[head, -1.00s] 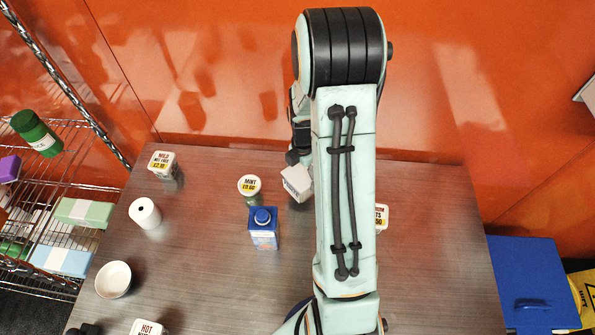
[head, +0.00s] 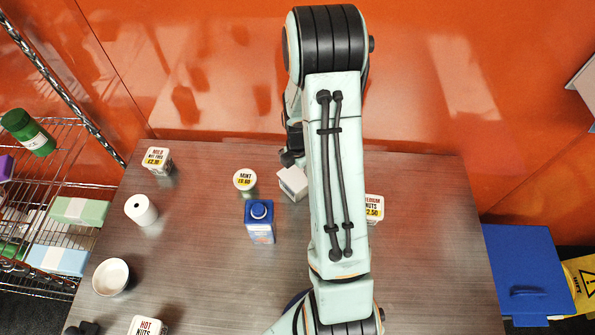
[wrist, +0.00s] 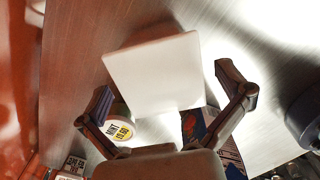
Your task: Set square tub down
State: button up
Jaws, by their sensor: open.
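The square tub (head: 293,182) is white and boxy, and it stands on the table to the right of the mint tub. In the wrist view its plain white square face (wrist: 152,70) fills the middle. My gripper (wrist: 165,82) is open, with one finger on each side of the tub and gaps visible between fingers and tub. In the head view my arm hides most of the gripper. The tub's base is partly hidden, so its exact contact with the table (head: 200,230) is hard to see.
A mint tub (head: 245,180) and a blue-capped carton (head: 260,222) stand close on the left. A nuts tub (head: 374,208) is right of my arm. A paper roll (head: 141,210), white bowl (head: 111,276) and another tub (head: 157,160) stand farther left.

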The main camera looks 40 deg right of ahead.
aim_at(297, 174)
notch_tip(297, 174, up, 12)
jog(key=f, duration=0.1)
jog(key=s+a+r+m, duration=0.4)
jog(key=a+r+m, duration=0.3)
jog(key=a, duration=0.4)
jog(key=s+a+r+m, duration=0.2)
jog(key=s+a+m, duration=0.6)
jog(key=s, duration=0.3)
jog(key=shift+s+a+m+y, duration=0.15)
jog(key=shift+a+m+y, duration=0.2)
jog(key=shift+m, duration=0.55)
jog(key=shift+d, duration=0.1)
dwell(0.6)
